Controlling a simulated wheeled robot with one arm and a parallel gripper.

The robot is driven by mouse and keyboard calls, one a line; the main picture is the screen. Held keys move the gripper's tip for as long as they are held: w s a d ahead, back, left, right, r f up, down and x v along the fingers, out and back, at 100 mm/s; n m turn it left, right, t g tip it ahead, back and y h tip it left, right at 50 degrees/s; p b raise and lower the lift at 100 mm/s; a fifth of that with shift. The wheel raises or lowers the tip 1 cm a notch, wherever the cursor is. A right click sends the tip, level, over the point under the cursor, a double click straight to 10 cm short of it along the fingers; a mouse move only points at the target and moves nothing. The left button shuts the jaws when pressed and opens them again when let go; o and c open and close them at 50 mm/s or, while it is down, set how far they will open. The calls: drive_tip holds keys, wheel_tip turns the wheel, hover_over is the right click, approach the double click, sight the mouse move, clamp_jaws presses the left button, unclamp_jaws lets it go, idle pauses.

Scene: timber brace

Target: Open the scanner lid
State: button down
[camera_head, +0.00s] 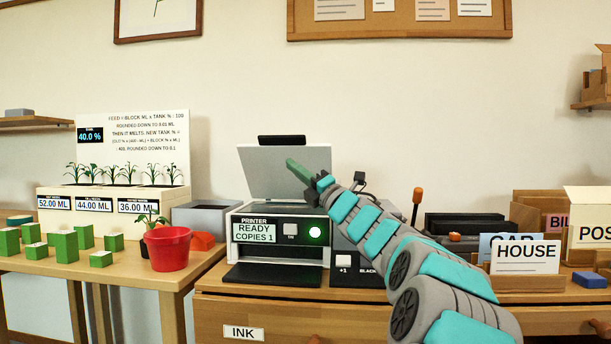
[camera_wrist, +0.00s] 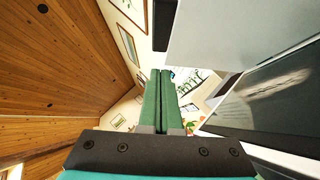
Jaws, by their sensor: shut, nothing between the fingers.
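The scanner lid (camera_head: 270,172) is a light grey panel that stands raised and tilted back above the printer (camera_head: 278,252). A black bar (camera_head: 281,140) shows at its top edge. My gripper (camera_head: 291,164) has green fingers, shut and empty, in front of the lid's right part. In the wrist view my gripper (camera_wrist: 160,72) points ahead, with the lid (camera_wrist: 235,32) at upper right and the dark scanner bed (camera_wrist: 265,105) below it. I cannot tell whether the fingers touch the lid. My arm hides part of the printer's right side.
A red pot (camera_head: 167,249) and green blocks (camera_head: 66,246) stand on the left table. A grey bin (camera_head: 205,218) is left of the printer. Card holders, including HOUSE (camera_head: 526,257), stand at the right. A corkboard (camera_head: 400,20) hangs above.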

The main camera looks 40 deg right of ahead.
sight(277, 142)
drive_tip(key=w+r, duration=0.1)
drive_tip(key=w+d+r, duration=0.1)
drive_tip(key=w+r, duration=0.1)
drive_tip(key=w+r+p, duration=0.1)
drive_tip(key=w, duration=0.1)
drive_tip(key=shift+w+d+r, duration=0.15)
drive_tip(key=shift+w+d, duration=0.1)
drive_tip(key=shift+d, duration=0.15)
drive_tip(key=shift+w+d+r, duration=0.1)
drive_tip(key=shift+w+d, duration=0.1)
drive_tip(key=shift+r, duration=0.1)
